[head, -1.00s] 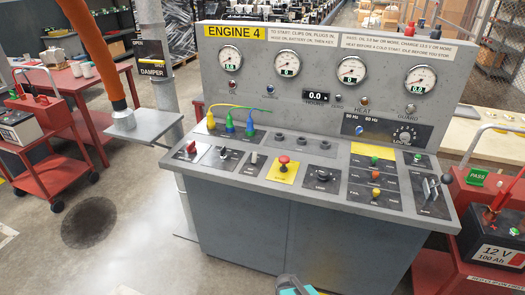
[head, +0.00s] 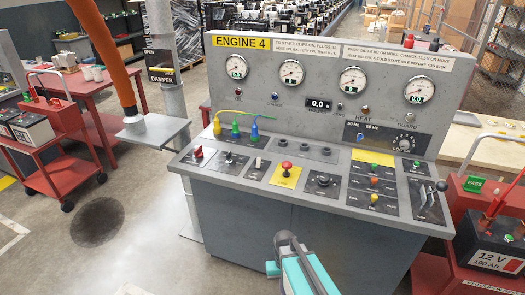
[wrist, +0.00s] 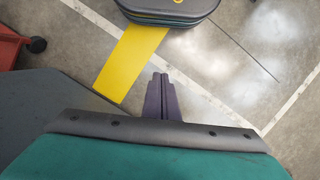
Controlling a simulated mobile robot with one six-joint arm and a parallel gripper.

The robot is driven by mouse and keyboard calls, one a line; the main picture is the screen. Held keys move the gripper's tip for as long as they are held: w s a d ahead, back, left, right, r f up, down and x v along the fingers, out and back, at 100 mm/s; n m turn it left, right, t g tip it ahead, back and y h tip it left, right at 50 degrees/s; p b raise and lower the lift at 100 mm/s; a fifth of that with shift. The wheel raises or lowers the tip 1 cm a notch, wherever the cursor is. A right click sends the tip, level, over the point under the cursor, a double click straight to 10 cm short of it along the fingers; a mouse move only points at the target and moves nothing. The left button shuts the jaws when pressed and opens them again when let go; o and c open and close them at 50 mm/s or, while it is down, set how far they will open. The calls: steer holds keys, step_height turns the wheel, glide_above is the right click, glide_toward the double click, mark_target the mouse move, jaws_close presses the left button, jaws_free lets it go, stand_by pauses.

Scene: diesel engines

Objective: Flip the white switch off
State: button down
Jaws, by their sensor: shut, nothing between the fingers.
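A small white switch (head: 258,163) stands on a dark plate on the sloping desk of the Engine 4 grey console (head: 240,211). It is between a black key-type knob (head: 229,158) and a red mushroom button (head: 286,167) on a yellow plate. Its exact tilt is too small to tell. My gripper (head: 283,238) is in front of the console's lower front, below the desk and apart from the switch. In the wrist view my gripper (wrist: 160,82) has its dark fingers together, with nothing between them, over the floor. The switch does not show there.
Coloured plugs (head: 235,130) and a red knob (head: 197,153) stand left on the console. A black lever (head: 440,186) stands at its right end. A battery cart (head: 490,245) flanks the right; a red cart (head: 60,170) is farther left. The floor at front left is open.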

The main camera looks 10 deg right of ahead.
steer(key=w+d+r+m+t+p, duration=0.15)
steer(key=w+r+p, duration=0.25)
steer(key=w+r, duration=1.5)
steer(key=w+r+m+p, duration=0.1)
steer(key=w+r+m, duration=0.1)
steer(key=r, duration=0.8)
steer(key=w+r+m+p, duration=0.1)
steer(key=w+r+m, duration=0.2)
steer(key=r, duration=0.8)
steer(key=shift+w+d+r, duration=0.25)
steer(key=shift+w+r, duration=0.05)
steer(key=shift+w, duration=0.5)
steer(key=shift+d+y, duration=0.15)
steer(key=shift+y, duration=0.15)
